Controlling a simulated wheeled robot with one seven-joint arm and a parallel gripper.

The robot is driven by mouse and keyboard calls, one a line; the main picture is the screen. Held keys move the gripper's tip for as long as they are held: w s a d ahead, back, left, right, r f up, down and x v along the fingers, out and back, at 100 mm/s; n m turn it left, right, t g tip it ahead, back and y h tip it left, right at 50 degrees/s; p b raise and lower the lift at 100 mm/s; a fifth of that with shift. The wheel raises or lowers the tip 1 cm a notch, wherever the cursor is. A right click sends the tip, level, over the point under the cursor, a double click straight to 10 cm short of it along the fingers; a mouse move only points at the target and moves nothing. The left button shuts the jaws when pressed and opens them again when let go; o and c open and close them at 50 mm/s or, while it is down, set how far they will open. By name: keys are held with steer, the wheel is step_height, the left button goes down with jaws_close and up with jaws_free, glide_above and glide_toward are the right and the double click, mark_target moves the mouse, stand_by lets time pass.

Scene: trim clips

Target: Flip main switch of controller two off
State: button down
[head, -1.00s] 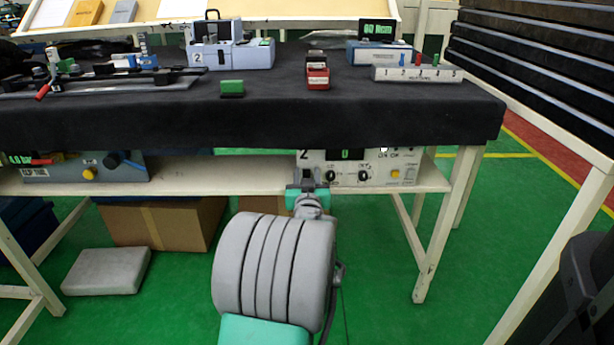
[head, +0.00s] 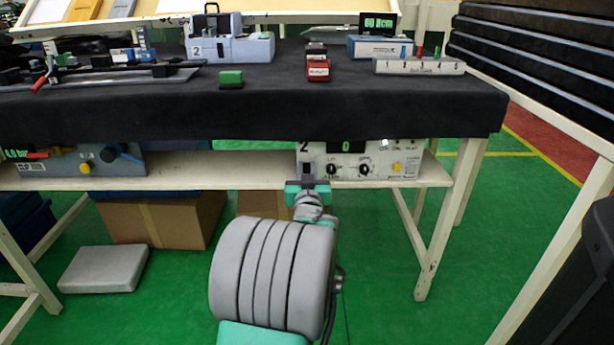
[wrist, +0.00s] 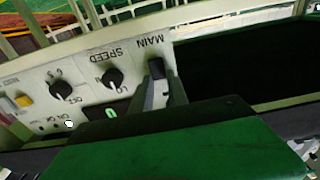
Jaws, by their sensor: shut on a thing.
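Controller two (head: 384,158) is a pale box marked 2 on the shelf under the bench, with a green 0 on its display. Its black main switch (head: 306,168) is at the panel's left end. In the wrist view the panel (wrist: 75,72) appears upside down, and the main switch (wrist: 156,68) sits below the word MAIN. My gripper (head: 307,187) is at the panel's lower left. In the wrist view my gripper (wrist: 160,94) has its fingers closed together at the switch, covering its near part. The switch's exact tilt is unclear.
The shelf (head: 240,172) is clear left of controller two. A blue-grey unit (head: 105,164) stands further left. The black-covered bench top (head: 420,107) overhangs the shelf. Cardboard boxes (head: 165,222) are below, and a table leg (head: 466,200) is to the right.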

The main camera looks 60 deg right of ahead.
steer(key=shift+f+h+b, duration=0.4)
steer(key=shift+f, duration=0.25)
steer(key=shift+r+t+h+p, duration=0.25)
steer(key=shift+t+h+p, duration=0.15)
steer(key=shift+h, duration=0.1)
steer(key=shift+a+h, duration=0.1)
steer(key=shift+h, duration=0.3)
steer(key=c, duration=1.3)
jaws_free()
steer(key=v, duration=0.8)
steer(key=shift+f, duration=0.1)
